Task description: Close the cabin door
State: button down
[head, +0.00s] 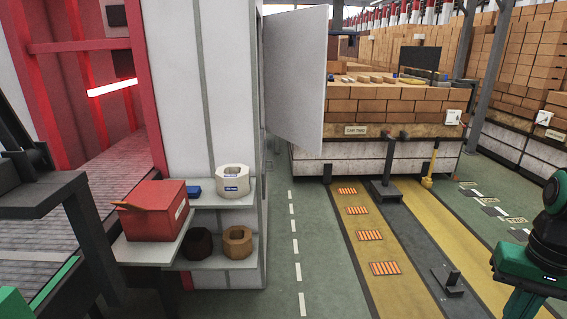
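A white flat panel (298,70), which looks like the cabin door, stands open at the right side of a white-walled cabin (205,95). It sticks out toward the right, and its lower edge hangs above the floor. I see no handle on the face turned to me. A green and black arm link, which looks like mine, shows at the right edge, well apart from the panel. My gripper is not in view.
Brick stacks (385,105) stand behind the door. A black post (387,178) and a floor bracket (448,281) stand on the lane. Green floor (325,250) is free beside the cabin.

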aim_at(295, 41)
jog(key=i, duration=1.1)
jog(key=z, duration=0.55)
jog(key=i, duration=0.5)
